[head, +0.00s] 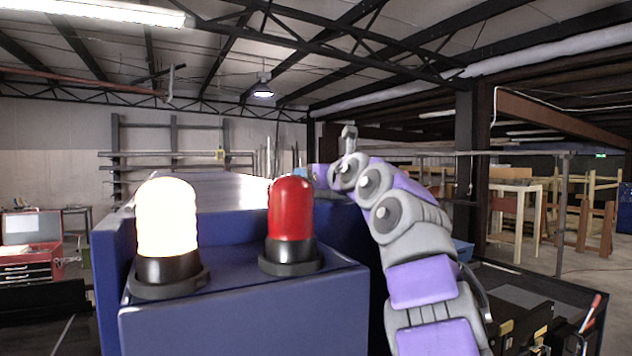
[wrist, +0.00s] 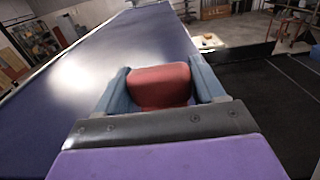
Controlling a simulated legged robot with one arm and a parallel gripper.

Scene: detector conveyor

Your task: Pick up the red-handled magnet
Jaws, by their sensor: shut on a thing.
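A red, rounded block (wrist: 160,87) sits between the two blue fingers of my gripper (wrist: 162,84) in the wrist view. It looks like the handle of the red-handled magnet; its lower part is hidden by the gripper's dark palm. My gripper is shut on it, over or beside the dark blue conveyor surface (wrist: 130,40). In the head view my arm reaches forward along the right side of the conveyor housing (head: 240,320). The gripper end is small and partly hidden there, and I cannot make out the magnet in that view.
A lit white beacon (head: 166,220) and a red beacon (head: 291,208) stand on the blue housing. A dark workbench (head: 540,285) at the right holds a thin red-ended tool (head: 591,310). A red tool chest (head: 30,250) stands at the left. Wooden frames stand at the back right.

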